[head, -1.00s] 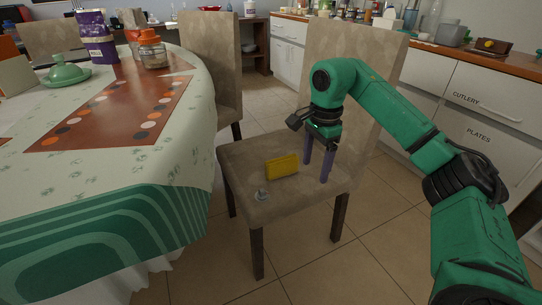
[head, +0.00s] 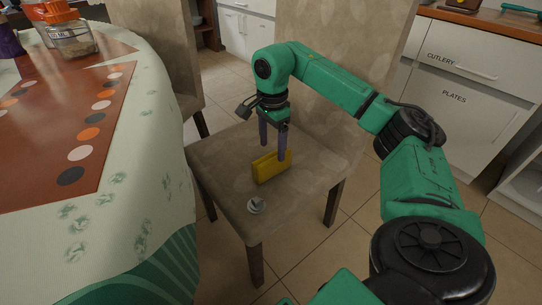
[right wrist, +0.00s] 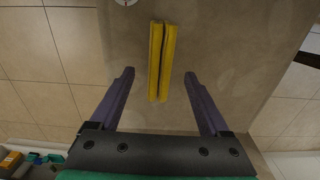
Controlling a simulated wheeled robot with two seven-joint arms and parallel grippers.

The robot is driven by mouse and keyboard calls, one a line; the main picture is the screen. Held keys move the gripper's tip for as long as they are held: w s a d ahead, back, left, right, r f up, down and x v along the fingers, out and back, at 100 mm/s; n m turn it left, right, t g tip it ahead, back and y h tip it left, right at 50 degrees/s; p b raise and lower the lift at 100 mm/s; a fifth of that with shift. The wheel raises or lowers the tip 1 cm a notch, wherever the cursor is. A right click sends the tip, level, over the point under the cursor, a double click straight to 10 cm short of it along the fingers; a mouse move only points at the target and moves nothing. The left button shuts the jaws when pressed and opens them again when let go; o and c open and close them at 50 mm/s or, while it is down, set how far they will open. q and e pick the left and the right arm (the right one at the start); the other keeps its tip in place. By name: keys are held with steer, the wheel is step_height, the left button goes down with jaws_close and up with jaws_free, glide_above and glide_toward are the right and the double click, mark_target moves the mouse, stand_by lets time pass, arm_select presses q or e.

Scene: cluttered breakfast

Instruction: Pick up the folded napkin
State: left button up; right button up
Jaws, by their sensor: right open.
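The folded napkin (head: 271,167) is yellow and stands on edge on the seat of a beige chair (head: 225,160). In the right wrist view the napkin (right wrist: 162,60) shows as two upright yellow layers with a thin gap between them. My right gripper (head: 272,155) is over the seat at the napkin, its purple fingers pointing down. In the right wrist view the fingers (right wrist: 158,75) are apart, one on each side of the napkin's near end, with clear space on both sides. My left gripper is not in view.
A small round grey-white item (head: 256,206) lies on the seat near its front edge. The chair backrest (head: 340,50) rises behind my right arm. The table (head: 150,150) with a red-brown board stands at the left, and white drawers (head: 470,90) stand at the right.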

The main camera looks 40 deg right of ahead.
mark_target(272, 156)
step_height(272, 156, down, 6)
steer(key=shift+f+b, duration=0.15)
steer(key=shift+b, duration=0.95)
jaws_close()
step_height(272, 156, up, 10)
steer(key=p, duration=0.4)
steer(key=shift+p, duration=0.3)
